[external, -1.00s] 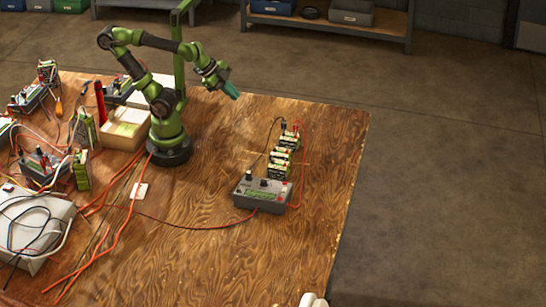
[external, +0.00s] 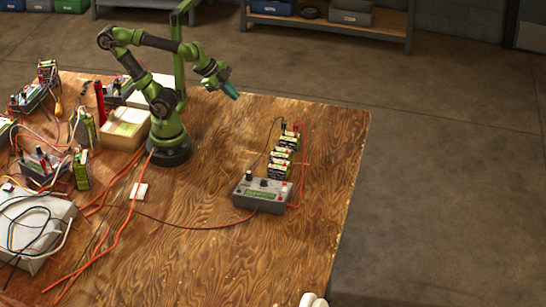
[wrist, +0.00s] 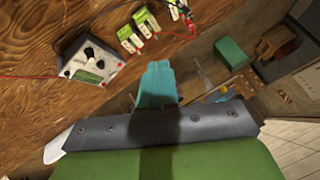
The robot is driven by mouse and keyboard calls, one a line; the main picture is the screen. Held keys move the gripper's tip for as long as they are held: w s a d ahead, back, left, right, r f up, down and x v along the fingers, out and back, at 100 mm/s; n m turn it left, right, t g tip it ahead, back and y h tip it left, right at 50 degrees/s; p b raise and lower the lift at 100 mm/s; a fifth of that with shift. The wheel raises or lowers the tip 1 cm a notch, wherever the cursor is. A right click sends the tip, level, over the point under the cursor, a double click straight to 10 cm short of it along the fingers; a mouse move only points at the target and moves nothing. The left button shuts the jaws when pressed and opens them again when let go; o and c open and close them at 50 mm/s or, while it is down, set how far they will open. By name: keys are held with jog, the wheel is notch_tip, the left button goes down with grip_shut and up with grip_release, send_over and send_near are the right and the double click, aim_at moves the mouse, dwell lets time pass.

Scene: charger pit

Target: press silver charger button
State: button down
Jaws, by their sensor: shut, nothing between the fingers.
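A grey charger box (external: 260,195) with a greenish screen, dark knobs and a small red spot sits on the wooden table. It also shows in the wrist view (wrist: 93,64), at the upper left. A separate silver button is too small to make out. My gripper (external: 233,92) has teal fingers and is shut and empty. It is raised near the table's back edge, beyond the charger and apart from it. In the wrist view, the teal fingers (wrist: 158,80) are together, to the right of and below the charger.
Several battery packs (external: 281,162) stand right behind the charger, joined by black and red wires. A red cable (external: 190,226) runs left from the charger across the table. Other chargers, wires and a white box (external: 35,225) crowd the left side. The wood right of the charger is clear.

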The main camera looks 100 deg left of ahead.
dwell(0.7)
jog(key=w+d+f+m, duration=0.3)
jog(key=w+d+m, duration=0.1)
jog(key=w, duration=0.3)
jog(key=w+d+f+m+y, duration=0.1)
jog(key=w+d+f+m, duration=0.2)
jog(key=w+d+m, duration=0.1)
jog(key=w+d+f+m+y, duration=0.1)
jog(key=w+d+f+m, duration=0.2)
jog(key=w+m, duration=0.3)
jog(key=w+d, duration=0.1)
jog(key=w, duration=0.2)
jog(key=shift+w+f+g, duration=0.3)
jog(key=shift+w, duration=0.05)
jog(key=shift+f, duration=0.1)
send_over(282, 183)
jog(key=shift+w+f, duration=0.1)
jog(key=shift+f, duration=4.15)
jog(key=shift+d+f, duration=0.1)
jog(key=shift+f, duration=0.35)
